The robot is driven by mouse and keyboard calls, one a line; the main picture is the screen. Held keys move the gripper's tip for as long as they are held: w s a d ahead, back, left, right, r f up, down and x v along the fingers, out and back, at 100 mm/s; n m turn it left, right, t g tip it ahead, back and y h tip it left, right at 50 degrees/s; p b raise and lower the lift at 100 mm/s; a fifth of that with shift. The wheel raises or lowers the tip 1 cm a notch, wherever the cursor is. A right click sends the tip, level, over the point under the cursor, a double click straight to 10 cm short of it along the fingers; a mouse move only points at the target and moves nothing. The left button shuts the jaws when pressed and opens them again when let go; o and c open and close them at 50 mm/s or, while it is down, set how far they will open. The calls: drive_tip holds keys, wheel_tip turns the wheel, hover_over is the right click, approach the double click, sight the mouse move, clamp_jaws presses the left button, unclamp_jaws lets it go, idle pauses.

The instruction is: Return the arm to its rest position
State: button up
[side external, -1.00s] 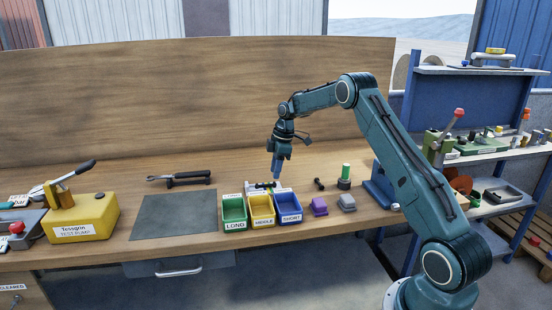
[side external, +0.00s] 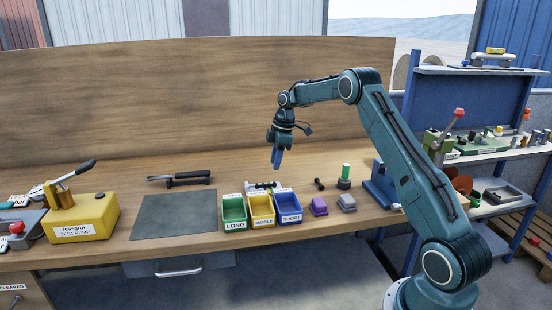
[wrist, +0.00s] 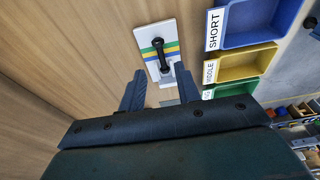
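My gripper (side external: 277,167) points down and hangs in the air above the bench, over the area behind the bins. In the wrist view its two fingers (wrist: 160,72) are apart, with nothing held between them. Beyond the fingertips, a white plate (wrist: 145,35) with coloured stripes lies on the bench and carries a dark bolt-like piece (wrist: 160,50). My arm is bent at the elbow and reaches out over the bench to the left.
Green (side external: 234,208), yellow (side external: 261,205) and blue (side external: 288,204) bins stand below my gripper. A purple block (side external: 319,206), a grey block (side external: 346,203) and a green-topped post (side external: 345,175) are to the right. A yellow test pump (side external: 82,217) stands left. The grey mat (side external: 174,217) is bare.

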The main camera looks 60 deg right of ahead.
drive_tip(key=s+a+r+m+t+h, duration=0.1)
drive_tip(key=s+a+r+m, duration=0.1)
drive_tip(key=s+a+r, duration=0.5)
drive_tip(key=s+a+r+m+t, duration=0.15)
drive_tip(key=s+a+r, duration=0.25)
drive_tip(key=a+r, duration=0.7)
drive_tip(key=s+a+r+m, duration=0.3)
drive_tip(key=s+a, duration=0.4)
drive_tip(key=s, duration=0.5)
drive_tip(key=s+a+f+m, duration=0.1)
drive_tip(key=s+f, duration=0.1)
drive_tip(key=s, duration=0.4)
drive_tip(key=s+a+f+m+t, duration=0.1)
drive_tip(key=s+a+f, duration=0.1)
drive_tip(key=s, duration=0.4)
drive_tip(key=shift+s+f+h, duration=0.3)
drive_tip(key=shift+f, duration=0.05)
drive_tip(key=shift+m+t, duration=0.25)
drive_tip(key=o, duration=1)
